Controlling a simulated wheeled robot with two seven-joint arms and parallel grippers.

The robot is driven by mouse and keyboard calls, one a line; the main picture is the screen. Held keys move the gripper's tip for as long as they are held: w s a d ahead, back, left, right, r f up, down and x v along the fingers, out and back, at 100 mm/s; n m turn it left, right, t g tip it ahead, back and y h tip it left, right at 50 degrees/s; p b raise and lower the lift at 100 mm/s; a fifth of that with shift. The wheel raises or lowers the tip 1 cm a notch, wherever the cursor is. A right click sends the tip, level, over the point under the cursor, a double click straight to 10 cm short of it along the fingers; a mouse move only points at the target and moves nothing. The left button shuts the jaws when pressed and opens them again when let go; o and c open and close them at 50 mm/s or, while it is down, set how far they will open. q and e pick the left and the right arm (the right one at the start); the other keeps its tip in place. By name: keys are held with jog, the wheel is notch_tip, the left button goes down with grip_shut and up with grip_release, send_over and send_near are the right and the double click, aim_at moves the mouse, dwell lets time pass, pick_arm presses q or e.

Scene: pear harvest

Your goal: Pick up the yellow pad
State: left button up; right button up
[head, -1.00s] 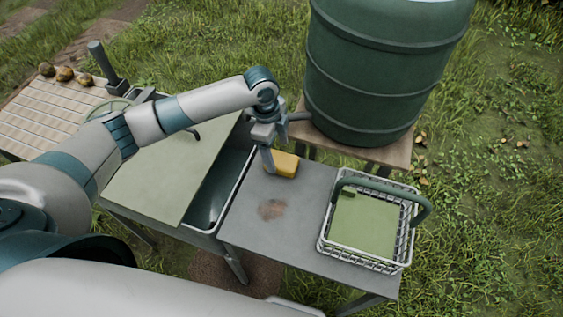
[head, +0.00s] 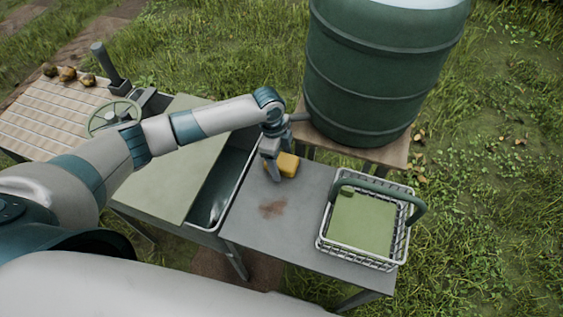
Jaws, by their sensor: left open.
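The yellow pad (head: 288,166) lies on the grey table (head: 300,205) near its back edge. My left gripper (head: 274,176) points down over the pad's left end, with a finger in front of the pad and hiding part of it. The gripper is open; I cannot tell whether the fingers touch the pad. My right gripper is not in view.
A wire basket (head: 322,240) with a green handle and green liner stands at the table's right. A large green barrel (head: 375,75) stands behind. A sink (head: 228,180) with a pale green board (head: 172,165) is left. A brown stain (head: 273,208) marks the table.

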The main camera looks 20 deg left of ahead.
aim_at(281, 159)
pick_arm(q)
jog(key=c, duration=1.1)
jog(key=shift+c, duration=0.2)
notch_tip(281, 159, up, 9)
jog(key=b, duration=0.3)
jog(key=shift+r, duration=0.55)
jog(key=shift+o, duration=0.6)
